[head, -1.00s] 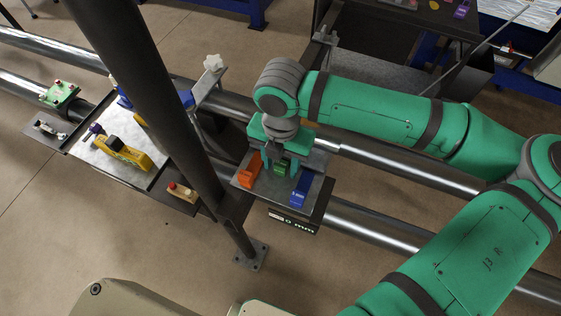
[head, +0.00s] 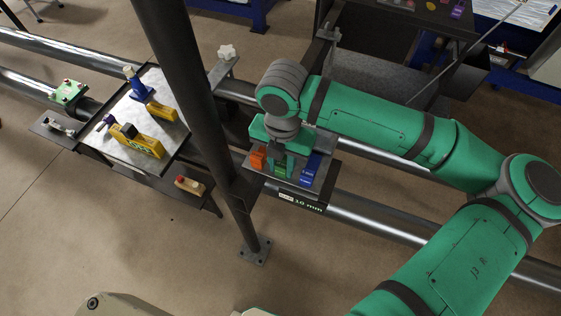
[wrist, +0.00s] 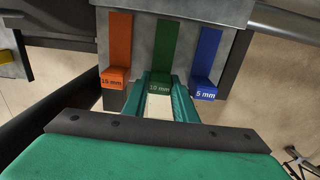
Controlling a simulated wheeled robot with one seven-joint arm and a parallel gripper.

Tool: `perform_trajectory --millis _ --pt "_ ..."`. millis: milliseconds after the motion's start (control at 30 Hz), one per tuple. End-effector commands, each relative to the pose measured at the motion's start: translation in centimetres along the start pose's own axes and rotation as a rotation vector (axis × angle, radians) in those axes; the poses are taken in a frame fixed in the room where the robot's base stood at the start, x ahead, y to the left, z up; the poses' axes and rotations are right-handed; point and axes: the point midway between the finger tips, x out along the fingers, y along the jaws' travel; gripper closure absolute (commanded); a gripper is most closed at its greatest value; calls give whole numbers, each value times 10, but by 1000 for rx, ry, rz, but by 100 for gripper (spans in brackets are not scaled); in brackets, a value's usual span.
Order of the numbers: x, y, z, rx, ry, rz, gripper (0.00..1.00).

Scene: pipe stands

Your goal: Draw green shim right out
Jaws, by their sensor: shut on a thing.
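The green shim (wrist: 162,45), marked 10 mm, lies in the middle of a grey holder (wrist: 180,20) in the wrist view, between an orange shim (wrist: 119,40) marked 15 mm and a blue shim (wrist: 207,50) marked 5 mm. My gripper (wrist: 160,88) is shut on the green shim's labelled end. In the head view the green shim (head: 281,171) shows partly below my gripper (head: 283,162). The orange shim (head: 258,159) and the blue shim (head: 311,168) flank it there. The green shim's long part still lies along the holder.
A dark post (head: 205,110) stands just left of the holder. Further left, a metal plate (head: 168,90) carries a yellow tool (head: 140,146) and a blue clamp (head: 140,92). Steel pipes (head: 385,222) run behind and below.

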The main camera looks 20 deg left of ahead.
Motion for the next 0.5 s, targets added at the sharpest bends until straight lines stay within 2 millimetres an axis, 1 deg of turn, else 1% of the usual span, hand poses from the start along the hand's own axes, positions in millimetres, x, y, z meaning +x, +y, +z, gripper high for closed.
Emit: perform_trajectory --millis 100,367,400,433,467,500 --pt "1 1 -6 -4 7 -4 100" --pt "1 5 -10 -18 11 -10 100" --pt "1 5 -10 -18 11 -10 68" --pt "1 5 -10 -18 10 -10 61" --pt "1 5 -9 -18 10 -9 56" --pt "1 5 -9 -17 9 -9 56"
